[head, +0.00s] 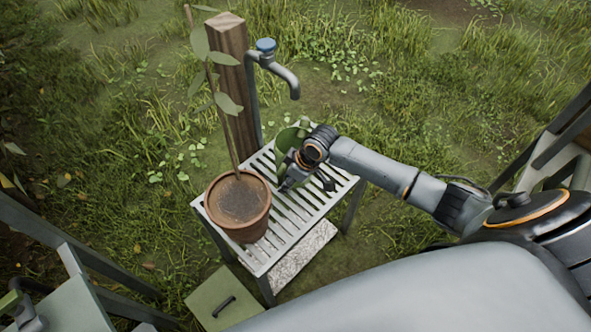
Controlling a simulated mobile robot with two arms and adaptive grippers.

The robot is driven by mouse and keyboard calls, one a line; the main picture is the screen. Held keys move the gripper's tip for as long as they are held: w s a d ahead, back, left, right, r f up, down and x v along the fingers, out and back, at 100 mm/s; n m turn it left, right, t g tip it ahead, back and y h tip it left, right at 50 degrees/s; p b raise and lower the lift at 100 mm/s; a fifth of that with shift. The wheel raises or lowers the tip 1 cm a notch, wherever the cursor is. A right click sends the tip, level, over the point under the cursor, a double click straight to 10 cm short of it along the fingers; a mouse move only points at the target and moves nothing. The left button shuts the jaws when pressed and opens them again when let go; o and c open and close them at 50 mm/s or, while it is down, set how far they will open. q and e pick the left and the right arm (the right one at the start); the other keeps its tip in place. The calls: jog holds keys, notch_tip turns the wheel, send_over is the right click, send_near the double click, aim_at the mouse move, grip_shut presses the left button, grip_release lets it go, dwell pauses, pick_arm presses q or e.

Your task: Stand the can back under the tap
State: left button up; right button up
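The green can (284,142) stands on the slatted table, near its back edge and close to the foot of the tap's post. My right gripper hides much of it. The tap (287,78) has a blue knob and a grey spout that bends down above the back of the table. My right gripper (307,185) is in front of the can, low over the slats, with its fingers spread apart. Whether it touches the can is hidden. My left gripper cannot be made out in the head view.
A terracotta pot (240,207) with a tall leafy plant stands at the front left of the slatted table (275,248). A wooden post (232,70) rises behind. A green box (222,300) with a dark handle is on the ground in front. Grass surrounds everything.

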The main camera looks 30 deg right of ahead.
jog(key=v, duration=0.9)
jog(key=shift+r, duration=0.15)
